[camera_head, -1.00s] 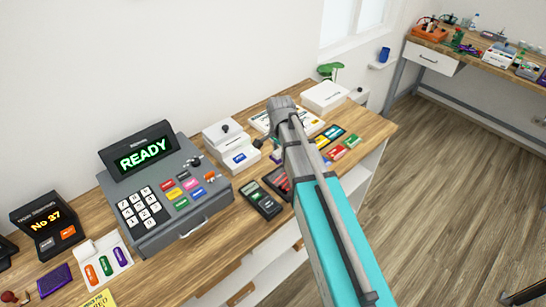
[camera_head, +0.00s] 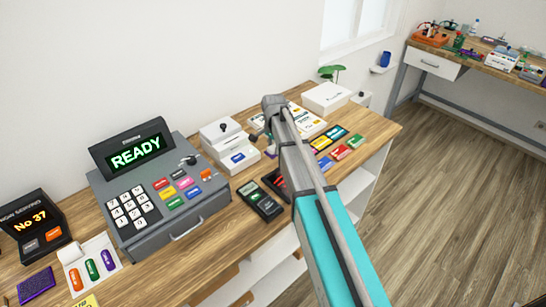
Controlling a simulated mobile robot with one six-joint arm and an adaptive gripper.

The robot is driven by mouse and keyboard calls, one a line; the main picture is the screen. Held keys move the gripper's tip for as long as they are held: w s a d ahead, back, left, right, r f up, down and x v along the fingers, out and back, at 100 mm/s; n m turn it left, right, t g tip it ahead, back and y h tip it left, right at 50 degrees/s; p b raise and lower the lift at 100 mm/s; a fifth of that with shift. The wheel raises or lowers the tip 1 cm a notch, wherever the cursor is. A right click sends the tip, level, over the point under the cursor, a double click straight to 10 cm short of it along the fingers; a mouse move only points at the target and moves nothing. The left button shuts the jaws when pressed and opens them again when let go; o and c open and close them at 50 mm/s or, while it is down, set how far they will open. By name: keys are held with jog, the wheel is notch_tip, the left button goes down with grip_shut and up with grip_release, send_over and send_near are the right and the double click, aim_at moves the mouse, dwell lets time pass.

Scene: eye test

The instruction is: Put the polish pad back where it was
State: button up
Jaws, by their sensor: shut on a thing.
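My arm with its teal link crosses the middle of the view, its grey end over the counter. My gripper (camera_head: 258,139) is mostly hidden behind that end; only small dark parts show, close to the white device with a blue label. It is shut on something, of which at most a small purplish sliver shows. I cannot tell whether this is the polish pad. A flat, textured purple pad (camera_head: 36,284) lies at the lower left of the counter; I cannot tell whether it is the polish pad either.
The wooden counter (camera_head: 205,252) holds a grey cash register (camera_head: 178,215), a white device (camera_head: 229,146), a dark handheld terminal (camera_head: 261,201), coloured cards (camera_head: 341,152) and a white box (camera_head: 327,97). A "No 37" display (camera_head: 36,224) stands left. A second bench (camera_head: 480,68) is at the upper right.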

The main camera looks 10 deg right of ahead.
aim_at(273, 153)
dwell(0.3)
jog(key=shift+w+f+b, duration=0.55)
jog(key=shift+f+b, duration=0.15)
jog(key=shift+s+f+b, duration=0.15)
jog(key=shift+f+b, duration=1.15)
jog(key=shift+f, duration=0.15)
jog(key=o, duration=1)
jog(key=shift+r, duration=0.2)
notch_tip(273, 153, up, 12)
jog(key=p, duration=1.2)
